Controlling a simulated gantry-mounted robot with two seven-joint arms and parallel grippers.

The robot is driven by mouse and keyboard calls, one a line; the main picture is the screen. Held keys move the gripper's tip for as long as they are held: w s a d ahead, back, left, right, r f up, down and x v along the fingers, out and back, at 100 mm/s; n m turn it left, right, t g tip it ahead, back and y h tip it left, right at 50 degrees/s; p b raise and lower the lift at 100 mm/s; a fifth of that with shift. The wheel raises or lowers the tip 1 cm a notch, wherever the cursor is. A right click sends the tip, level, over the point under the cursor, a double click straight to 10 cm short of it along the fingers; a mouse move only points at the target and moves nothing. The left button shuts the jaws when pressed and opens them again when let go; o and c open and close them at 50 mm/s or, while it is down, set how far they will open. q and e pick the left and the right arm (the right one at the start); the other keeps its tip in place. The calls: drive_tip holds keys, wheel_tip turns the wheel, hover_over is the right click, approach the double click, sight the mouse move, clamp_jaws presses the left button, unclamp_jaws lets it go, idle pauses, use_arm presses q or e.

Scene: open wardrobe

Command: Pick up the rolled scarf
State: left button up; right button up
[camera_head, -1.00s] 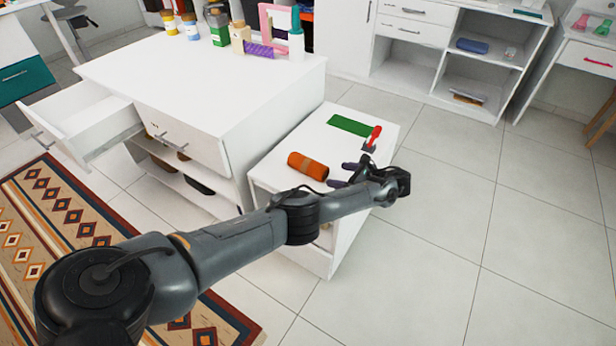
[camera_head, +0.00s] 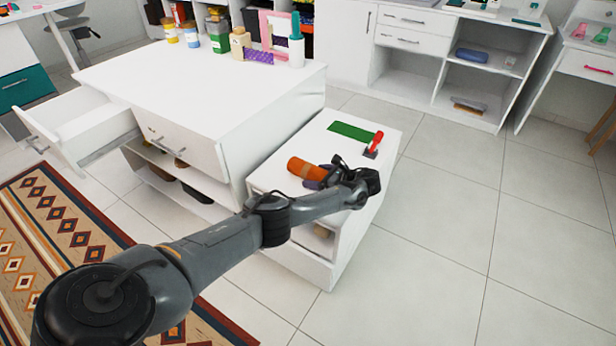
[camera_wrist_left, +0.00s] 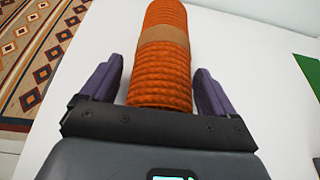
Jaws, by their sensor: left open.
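The rolled scarf (camera_head: 305,168) is orange with a tan band and lies on top of the low white cabinet. It also shows in the left wrist view (camera_wrist_left: 162,72), lying lengthwise away from my gripper. My left gripper (camera_head: 318,178) is at the scarf's near right end. In the left wrist view its two purple fingers (camera_wrist_left: 153,85) are open, one on each side of the scarf's near end, with gaps between them and the scarf. My right gripper is not in view.
A green mat (camera_head: 350,131) and a red-handled tool (camera_head: 374,143) lie behind on the same low cabinet (camera_head: 385,165). A taller white cabinet (camera_head: 200,85) with an open drawer (camera_head: 85,125) stands to the left. Tiled floor to the right is free.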

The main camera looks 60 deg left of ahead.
use_arm(q)
drive_tip(key=shift+s+a+f, duration=0.15)
drive_tip(key=shift+a, duration=0.15)
drive_tip(key=shift+d, duration=0.1)
drive_tip(key=shift+c, duration=0.9)
drive_tip(key=c, duration=0.9)
drive_tip(key=shift+r, duration=0.2)
